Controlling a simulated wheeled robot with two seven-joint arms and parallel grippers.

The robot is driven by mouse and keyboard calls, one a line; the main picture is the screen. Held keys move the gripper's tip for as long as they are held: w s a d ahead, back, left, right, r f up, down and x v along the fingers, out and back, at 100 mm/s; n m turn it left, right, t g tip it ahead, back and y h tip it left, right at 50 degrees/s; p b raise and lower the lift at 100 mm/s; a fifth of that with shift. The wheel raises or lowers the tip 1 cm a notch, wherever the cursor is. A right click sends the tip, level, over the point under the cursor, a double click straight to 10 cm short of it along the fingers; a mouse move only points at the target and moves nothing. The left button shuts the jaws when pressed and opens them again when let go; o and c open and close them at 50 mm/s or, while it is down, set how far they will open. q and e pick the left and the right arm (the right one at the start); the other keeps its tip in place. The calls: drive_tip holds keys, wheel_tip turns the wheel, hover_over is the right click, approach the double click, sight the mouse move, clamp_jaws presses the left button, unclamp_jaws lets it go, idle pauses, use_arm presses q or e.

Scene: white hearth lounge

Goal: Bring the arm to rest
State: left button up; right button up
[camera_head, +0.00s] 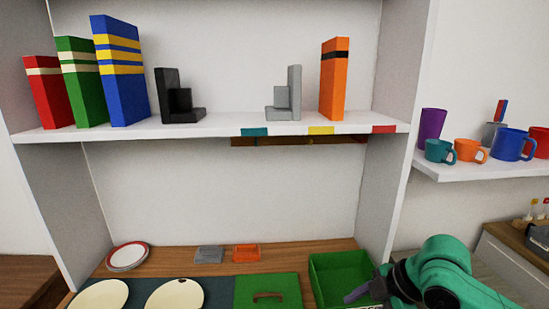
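My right arm, green with a dark gripper (368,291), comes in at the bottom right. The gripper is at the right side of the green bin (335,266), in front of part of it. Its fingers are small and partly cut by the frame edge, so I cannot tell whether they are open or shut, or whether they touch the bin. My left arm and gripper are not in view.
The upper shelf (215,128) carries red, green, blue and orange books (333,80) and two bookends. Cups stand on the right shelf (470,168). The lower compartment's middle is open.

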drive_tip(key=s+a+f+m+t, duration=0.1)
drive_tip(key=s+a+f+m, duration=0.1)
drive_tip(key=a+f+m, duration=0.5)
drive_tip(key=s+d+f+m+h, duration=0.5)
drive_tip(key=s+d+f+m, duration=0.4)
drive_tip(key=s+d+m, duration=0.15)
drive_tip(key=s+d+f+g, duration=0.1)
drive_tip(key=s+f, duration=0.1)
drive_tip(key=f, duration=1.1)
drive_tip(key=s+d+f+g, duration=0.1)
drive_tip(key=s+f, duration=0.2)
drive_tip(key=f, duration=1)
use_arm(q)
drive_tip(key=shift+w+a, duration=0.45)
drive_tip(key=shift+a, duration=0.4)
use_arm(e)
drive_tip(key=s+d+f+g, duration=0.1)
drive_tip(key=s+d+f, duration=0.1)
drive_tip(key=s+f, duration=1)
drive_tip(key=s, duration=0.3)
drive_tip(key=shift+d+n, duration=0.15)
drive_tip(key=shift+n, duration=0.2)
